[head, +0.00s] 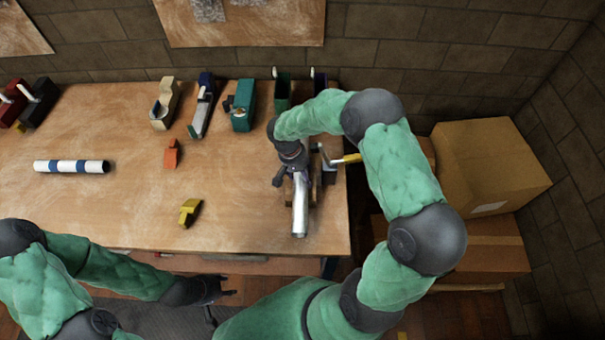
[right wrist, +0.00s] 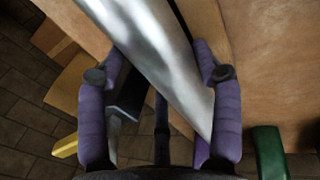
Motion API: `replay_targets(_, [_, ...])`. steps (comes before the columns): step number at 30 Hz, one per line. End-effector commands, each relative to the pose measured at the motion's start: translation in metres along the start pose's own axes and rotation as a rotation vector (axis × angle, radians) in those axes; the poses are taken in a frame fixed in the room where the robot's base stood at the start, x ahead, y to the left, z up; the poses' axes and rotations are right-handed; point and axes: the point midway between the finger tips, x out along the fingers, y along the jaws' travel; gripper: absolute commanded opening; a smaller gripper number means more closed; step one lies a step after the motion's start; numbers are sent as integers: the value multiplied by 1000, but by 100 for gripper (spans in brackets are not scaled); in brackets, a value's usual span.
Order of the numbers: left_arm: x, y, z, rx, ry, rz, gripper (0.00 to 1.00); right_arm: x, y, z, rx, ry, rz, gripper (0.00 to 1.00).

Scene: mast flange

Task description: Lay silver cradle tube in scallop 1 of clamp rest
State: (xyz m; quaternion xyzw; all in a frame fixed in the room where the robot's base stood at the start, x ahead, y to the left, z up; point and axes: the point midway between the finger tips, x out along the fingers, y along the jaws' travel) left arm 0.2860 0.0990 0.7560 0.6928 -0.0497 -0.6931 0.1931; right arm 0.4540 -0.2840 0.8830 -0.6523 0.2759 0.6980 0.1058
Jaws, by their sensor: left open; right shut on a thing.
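The silver cradle tube (head: 299,208) is held by my right gripper (head: 291,177) near the right end of the bench, pointing toward the bench's front edge. In the right wrist view the shiny tube (right wrist: 165,60) runs diagonally between the two purple fingers of the right gripper (right wrist: 160,75). Wooden parts, seemingly the clamp rest (head: 316,187), show beside and under the tube. Its scallops are hidden, so I cannot tell whether the tube touches one. My left gripper (head: 222,293) is open and empty, low in front of the bench.
A yellow-handled clamp (head: 349,158) is right of the tube. A blue-and-white striped tube (head: 72,167), an orange block (head: 171,153) and a yellow block (head: 189,212) lie on the bench. Several coloured holders line its back. Cardboard boxes (head: 490,170) stand at right.

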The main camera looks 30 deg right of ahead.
Motion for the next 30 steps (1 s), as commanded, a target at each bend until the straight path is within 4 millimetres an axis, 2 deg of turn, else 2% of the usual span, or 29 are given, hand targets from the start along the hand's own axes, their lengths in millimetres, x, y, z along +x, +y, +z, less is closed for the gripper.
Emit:
replay_targets(10, [3, -1, 0, 0, 0, 0, 47, 8, -2, 3, -3, -6, 1, 18])
replay_targets(11, [3, -1, 0, 0, 0, 0, 47, 8, -2, 3, -3, -7, 2, 68])
replay_targets(13, [3, -1, 0, 0, 0, 0, 47, 9, -2, 4, -4, -8, 2, 88])
replay_targets(14, [3, -1, 0, 0, 0, 0, 47, 9, -2, 4, -4, -8, 2, 93])
replay_targets(30, [2, -1, 0, 0, 0, 0, 47, 6, -1, 2, -2, -4, 1, 93])
